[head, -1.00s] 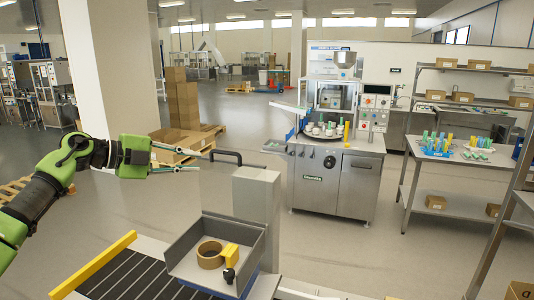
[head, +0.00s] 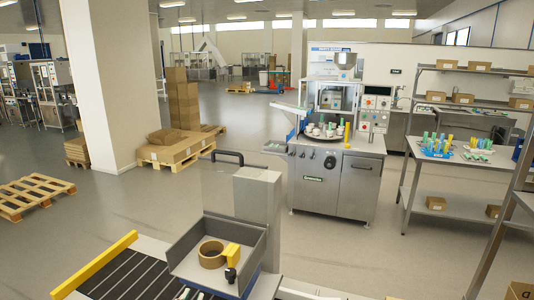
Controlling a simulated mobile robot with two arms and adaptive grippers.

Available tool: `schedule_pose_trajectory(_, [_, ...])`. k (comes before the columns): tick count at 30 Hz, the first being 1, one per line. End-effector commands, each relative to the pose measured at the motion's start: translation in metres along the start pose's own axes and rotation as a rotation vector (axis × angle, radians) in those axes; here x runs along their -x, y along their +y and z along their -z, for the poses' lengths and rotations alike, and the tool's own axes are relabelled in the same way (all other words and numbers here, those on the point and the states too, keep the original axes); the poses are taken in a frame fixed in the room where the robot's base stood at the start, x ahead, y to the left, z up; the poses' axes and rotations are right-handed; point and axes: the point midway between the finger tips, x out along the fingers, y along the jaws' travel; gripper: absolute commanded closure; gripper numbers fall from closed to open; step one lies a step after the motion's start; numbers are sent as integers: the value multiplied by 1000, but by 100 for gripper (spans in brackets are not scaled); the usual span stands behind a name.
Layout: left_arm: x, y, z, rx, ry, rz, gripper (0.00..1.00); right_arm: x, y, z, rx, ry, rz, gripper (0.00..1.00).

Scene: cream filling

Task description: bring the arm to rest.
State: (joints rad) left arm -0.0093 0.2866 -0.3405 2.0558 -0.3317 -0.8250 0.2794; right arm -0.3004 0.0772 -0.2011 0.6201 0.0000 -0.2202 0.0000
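The raised arm no longer shows at the left of the head view. Small pale tips at the bottom edge, just below the tape tray, look like the end of my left gripper (head: 190,293). The rest of it is cut off by the frame, and I cannot tell whether it is open or shut. I see nothing held. My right gripper is not in view.
A grey tray (head: 188,252) holding a brown tape roll (head: 211,254) and a yellow dispenser (head: 231,257) stands beside a black roller conveyor (head: 120,283). A filling machine (head: 336,180) stands behind. A steel table (head: 465,173) is at right.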

Motion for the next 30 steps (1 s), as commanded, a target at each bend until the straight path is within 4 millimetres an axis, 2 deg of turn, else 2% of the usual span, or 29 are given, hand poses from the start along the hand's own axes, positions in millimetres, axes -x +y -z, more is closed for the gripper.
schedule_pose_trajectory(1, [21, 6, -36, 36, -110, -13, 84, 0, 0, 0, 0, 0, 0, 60])
schedule_pose_trajectory(3, [50, 13, -80, 69, -253, -35, 84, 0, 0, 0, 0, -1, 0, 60])
schedule_pose_trajectory(6, [92, 23, -127, 101, -424, -73, 84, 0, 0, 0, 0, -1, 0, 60])
schedule_pose_trajectory(9, [129, 31, -160, 120, -554, -110, 84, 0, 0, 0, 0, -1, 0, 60])
schedule_pose_trajectory(15, [191, 44, -200, 141, -742, -178, 84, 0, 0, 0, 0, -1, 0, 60])
schedule_pose_trajectory(22, [256, 56, -227, 156, -912, -254, 84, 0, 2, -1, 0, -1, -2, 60])
schedule_pose_trajectory(30, [215, 82, -297, 149, -933, -260, 84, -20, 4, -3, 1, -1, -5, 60])
